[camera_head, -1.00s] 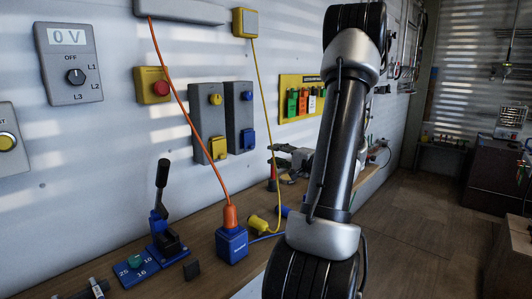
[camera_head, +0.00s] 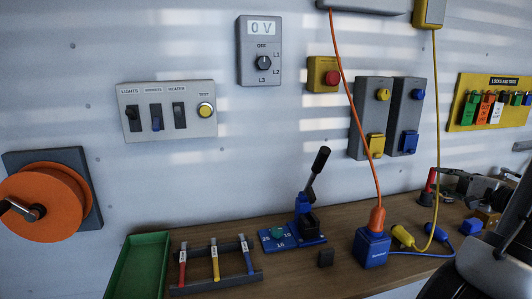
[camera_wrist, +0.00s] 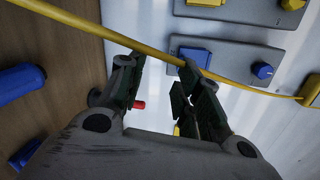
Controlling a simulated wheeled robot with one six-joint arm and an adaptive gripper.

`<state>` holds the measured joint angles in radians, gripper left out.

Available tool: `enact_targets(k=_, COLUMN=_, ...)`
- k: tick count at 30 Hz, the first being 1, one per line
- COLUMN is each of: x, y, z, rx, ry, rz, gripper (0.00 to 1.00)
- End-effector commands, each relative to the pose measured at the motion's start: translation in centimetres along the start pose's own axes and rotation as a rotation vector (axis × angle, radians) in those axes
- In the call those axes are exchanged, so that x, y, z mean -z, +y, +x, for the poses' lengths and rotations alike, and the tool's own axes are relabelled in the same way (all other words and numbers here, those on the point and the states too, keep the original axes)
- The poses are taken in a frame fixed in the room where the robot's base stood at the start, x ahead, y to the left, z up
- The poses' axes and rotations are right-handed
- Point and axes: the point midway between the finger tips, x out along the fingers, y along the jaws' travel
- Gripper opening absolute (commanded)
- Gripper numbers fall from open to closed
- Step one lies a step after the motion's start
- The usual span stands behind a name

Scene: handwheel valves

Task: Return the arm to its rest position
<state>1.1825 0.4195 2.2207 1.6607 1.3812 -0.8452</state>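My gripper (camera_wrist: 160,78) shows in the wrist view with its two dark fingers apart and nothing held between them. A yellow cable (camera_wrist: 90,28) crosses the picture at the fingertips; I cannot tell whether it touches them. Part of my arm (camera_head: 490,262) shows at the lower right edge of the head view, beside the bench.
The yellow cable (camera_head: 435,130) hangs from the wall to the bench (camera_head: 340,276). An orange cable (camera_head: 350,95) runs to a blue box (camera_head: 371,249). A black lever (camera_head: 318,165), green tray (camera_head: 138,268) and orange reel (camera_head: 45,200) stand leftward.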

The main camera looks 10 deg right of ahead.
Motion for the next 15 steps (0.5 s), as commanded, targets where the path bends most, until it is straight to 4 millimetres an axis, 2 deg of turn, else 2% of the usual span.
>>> enact_targets(k=1, x=-1.3, y=2.1, z=-0.7, rx=-0.076, ry=-0.041, rz=0.062, gripper=0.34)
enact_targets(k=3, x=-3.8, y=4.9, z=-2.5, rx=-0.216, ry=-0.104, rz=0.137, gripper=0.34)
enact_targets(k=6, x=-8.3, y=7.5, z=-5.0, rx=-0.444, ry=-0.207, rz=0.160, gripper=0.34)
enact_targets(k=10, x=-13.7, y=9.6, z=-8.9, rx=-0.774, ry=-0.327, rz=0.058, gripper=0.34)
enact_targets(k=12, x=-15.4, y=9.9, z=-11.1, rx=-0.940, ry=-0.370, rz=-0.057, gripper=0.34)
enact_targets(k=15, x=-16.7, y=9.3, z=-13.7, rx=-1.134, ry=-0.408, rz=-0.281, gripper=0.34)
